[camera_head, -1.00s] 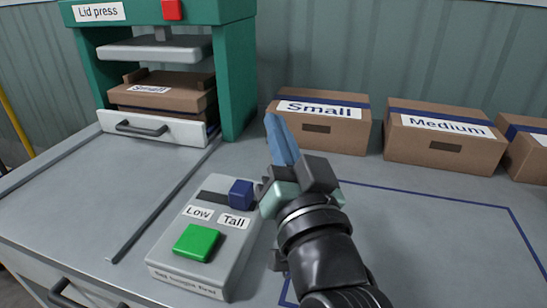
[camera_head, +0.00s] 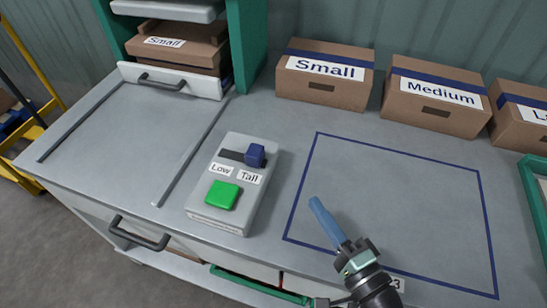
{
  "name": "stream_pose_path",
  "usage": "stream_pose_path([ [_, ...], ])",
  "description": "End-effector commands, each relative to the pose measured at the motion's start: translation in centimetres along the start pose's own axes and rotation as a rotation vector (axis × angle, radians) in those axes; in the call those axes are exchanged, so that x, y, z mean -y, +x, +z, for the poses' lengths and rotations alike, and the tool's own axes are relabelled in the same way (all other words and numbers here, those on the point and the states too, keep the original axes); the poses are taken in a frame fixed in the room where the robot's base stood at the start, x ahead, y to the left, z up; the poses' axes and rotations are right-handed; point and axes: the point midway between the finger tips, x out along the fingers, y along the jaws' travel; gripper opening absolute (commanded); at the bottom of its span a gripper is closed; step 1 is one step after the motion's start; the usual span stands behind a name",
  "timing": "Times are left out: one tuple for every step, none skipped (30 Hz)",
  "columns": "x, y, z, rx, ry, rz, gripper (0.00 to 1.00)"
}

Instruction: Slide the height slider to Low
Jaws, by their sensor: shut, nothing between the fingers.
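The control box (camera_head: 216,216) stands on the bench left of centre. Its blue height slider knob (camera_head: 256,156) sits at the right end of the dark slot, above the Tall label (camera_head: 249,177). The Low label (camera_head: 220,169) is to its left, under the empty end of the slot. A green button (camera_head: 222,195) is below the labels. My gripper (camera_head: 318,207) has blue fingers, shut together and empty. It is to the right of and nearer than the control box, over the blue-outlined area, apart from the slider.
The green lid press (camera_head: 247,40) stands at the back left with a Small box (camera_head: 170,50) in it. Boxes labelled Small (camera_head: 322,92) and Medium (camera_head: 431,112), and a third, line the back. The outlined area (camera_head: 400,190) is clear. A green-edged tray (camera_head: 532,195) is at right.

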Motion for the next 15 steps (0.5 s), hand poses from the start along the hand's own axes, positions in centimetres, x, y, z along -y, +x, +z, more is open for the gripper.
stream_pose_path([
  [-0.1,0.0,0.0,0.000,0.000,0.000,0.00],
  [-0.1,0.0,0.0,0.000,-0.001,0.000,0.00],
  [-0.1,0.0,0.0,0.000,-0.001,0.000,0.00],
  [-0.1,0.0,0.0,0.000,-0.001,0.000,0.00],
  [-0.1,0.0,0.0,0.000,-0.002,0.000,0.00],
  [0.0,0.1,0.0,0.000,-0.002,0.000,0.00],
  [0.0,0.1,0.0,0.000,-0.002,0.000,0.00],
  [0.0,0.2,0.0,0.001,-0.002,0.000,0.00],
  [0.0,0.4,0.0,0.001,-0.003,0.000,0.00],
  [0.0,0.7,0.0,0.002,-0.003,0.000,0.00],
  [0.1,1.0,0.0,0.002,-0.003,-0.001,0.00],
  [0.1,1.5,0.0,0.002,-0.003,-0.001,0.00],
  [0.1,1.9,0.0,0.003,-0.003,-0.001,0.00],
  [0.1,2.4,0.1,0.004,-0.003,-0.001,0.00],
  [0.2,3.2,0.1,0.004,-0.003,-0.002,0.00],
])
